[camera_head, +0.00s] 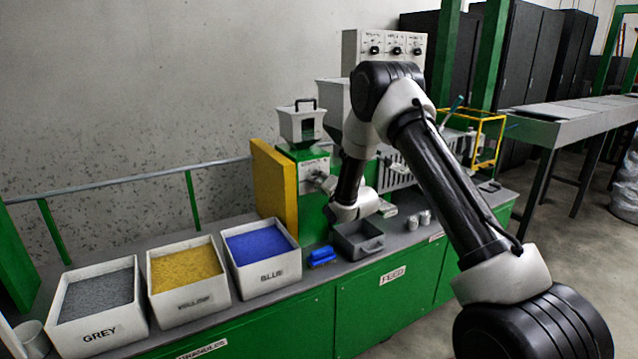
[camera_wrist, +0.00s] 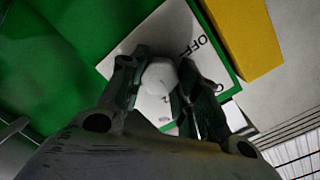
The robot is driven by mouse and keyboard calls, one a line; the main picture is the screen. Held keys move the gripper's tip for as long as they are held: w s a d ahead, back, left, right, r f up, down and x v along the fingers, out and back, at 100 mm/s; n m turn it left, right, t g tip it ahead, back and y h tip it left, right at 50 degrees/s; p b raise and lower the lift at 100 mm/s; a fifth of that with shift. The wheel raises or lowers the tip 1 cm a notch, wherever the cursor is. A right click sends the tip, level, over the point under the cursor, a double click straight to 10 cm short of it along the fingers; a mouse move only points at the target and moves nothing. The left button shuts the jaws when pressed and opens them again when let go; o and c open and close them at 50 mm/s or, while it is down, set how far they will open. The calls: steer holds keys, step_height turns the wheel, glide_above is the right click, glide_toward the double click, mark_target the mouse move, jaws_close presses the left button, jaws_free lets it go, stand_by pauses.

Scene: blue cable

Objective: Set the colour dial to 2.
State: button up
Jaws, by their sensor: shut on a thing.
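The dial's white knob (camera_wrist: 160,77) stands on a white plate (camera_wrist: 203,22) in the wrist view. The plate carries the marking OFF and, close to my right finger, what looks like a 2. My gripper (camera_wrist: 161,92) is shut on the knob, one dark finger on each side. I cannot tell which mark the knob points to. In the head view the white dial plate (camera_head: 311,168) sits on the green machine front under a small white hopper (camera_head: 302,122). My gripper (camera_head: 326,183) reaches it from the right, and my arm hides part of the machine.
A yellow panel (camera_head: 272,187) stands just left of the dial. Bins of grey (camera_head: 98,297), yellow (camera_head: 187,272) and blue (camera_head: 259,245) granules stand on the bench at left. A blue scoop (camera_head: 322,256) and a grey tray (camera_head: 357,243) lie below my wrist.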

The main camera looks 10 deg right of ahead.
steer(key=shift+d+f+m+y, duration=0.15)
steer(key=shift+m+y, duration=0.15)
steer(key=shift+m, duration=1.4)
steer(key=o, duration=1)
steer(key=v, duration=1.2)
